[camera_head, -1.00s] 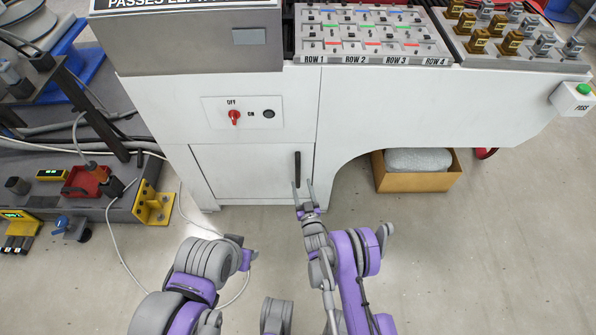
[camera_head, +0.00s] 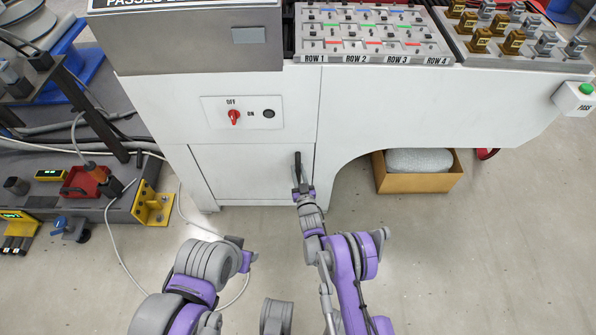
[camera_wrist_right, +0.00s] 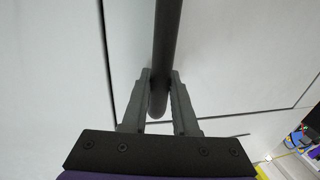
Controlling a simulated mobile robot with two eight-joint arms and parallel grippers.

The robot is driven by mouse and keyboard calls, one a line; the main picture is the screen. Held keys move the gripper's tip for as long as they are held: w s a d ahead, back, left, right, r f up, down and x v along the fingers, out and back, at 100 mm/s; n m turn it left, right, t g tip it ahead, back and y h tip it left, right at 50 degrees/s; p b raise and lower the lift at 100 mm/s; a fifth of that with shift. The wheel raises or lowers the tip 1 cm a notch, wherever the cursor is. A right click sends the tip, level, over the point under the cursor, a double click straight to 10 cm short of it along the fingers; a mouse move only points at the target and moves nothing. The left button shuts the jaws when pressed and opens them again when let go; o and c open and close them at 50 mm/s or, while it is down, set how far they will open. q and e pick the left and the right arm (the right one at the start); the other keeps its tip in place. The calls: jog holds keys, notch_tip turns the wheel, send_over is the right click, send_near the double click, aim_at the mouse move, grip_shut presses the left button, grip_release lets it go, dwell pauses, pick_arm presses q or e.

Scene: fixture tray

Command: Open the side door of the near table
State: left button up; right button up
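The side door (camera_head: 245,175) is a white panel in the lower front of the near table (camera_head: 420,95), and it looks closed. Its black vertical bar handle (camera_head: 298,165) is near the door's right edge. My right gripper (camera_head: 302,187) is at the lower part of the handle. In the right wrist view, its two grey fingers (camera_wrist_right: 161,85) lie on either side of the handle bar (camera_wrist_right: 167,35) and appear closed against it. The bar's lower end shows between them. My left gripper (camera_head: 246,257) is low and apart from the table; its fingers cannot be made out.
A red switch (camera_head: 234,118) sits above the door. A cardboard box (camera_head: 418,180) with a grey item stands under the table to the right. A yellow bracket (camera_head: 153,204) and loose cables (camera_head: 112,235) are on the left.

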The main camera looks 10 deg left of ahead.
grip_shut()
dwell(1.0)
